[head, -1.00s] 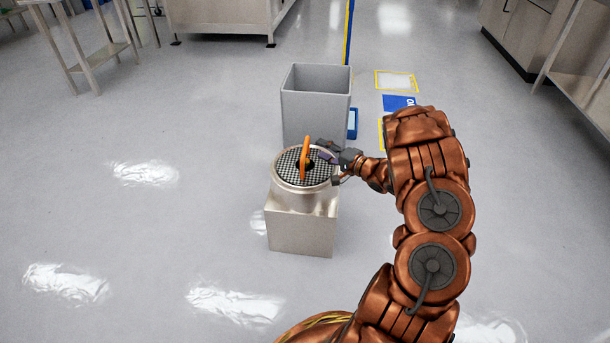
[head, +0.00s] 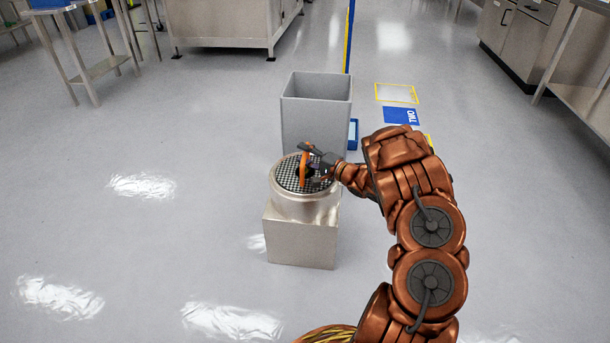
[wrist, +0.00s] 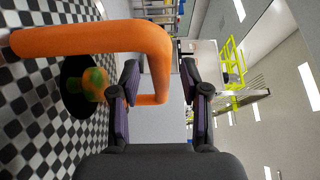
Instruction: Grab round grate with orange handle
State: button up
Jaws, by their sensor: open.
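The round grate (head: 289,177) is a checkered disc lying in the top of a round metal vessel (head: 305,208). Its orange handle (head: 303,170) stands up from the middle. In the wrist view the handle (wrist: 150,38) is a thick orange loop, and the checkered grate surface (wrist: 30,110) fills the left side. My gripper (head: 312,160) is at the handle, above the grate. In the wrist view my gripper (wrist: 160,85) is open, with part of the handle between its two fingers. I cannot tell whether the fingers touch it. A dark round opening shows beside the handle.
The vessel sits on a square metal block (head: 300,240). A tall grey open bin (head: 316,120) stands right behind it. A steel table (head: 100,65) is at the back left and cabinets (head: 520,35) are at the back right. The floor to the left is clear.

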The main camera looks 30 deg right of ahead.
jog(key=shift+c, duration=0.2)
grip_shut()
dwell(0.6)
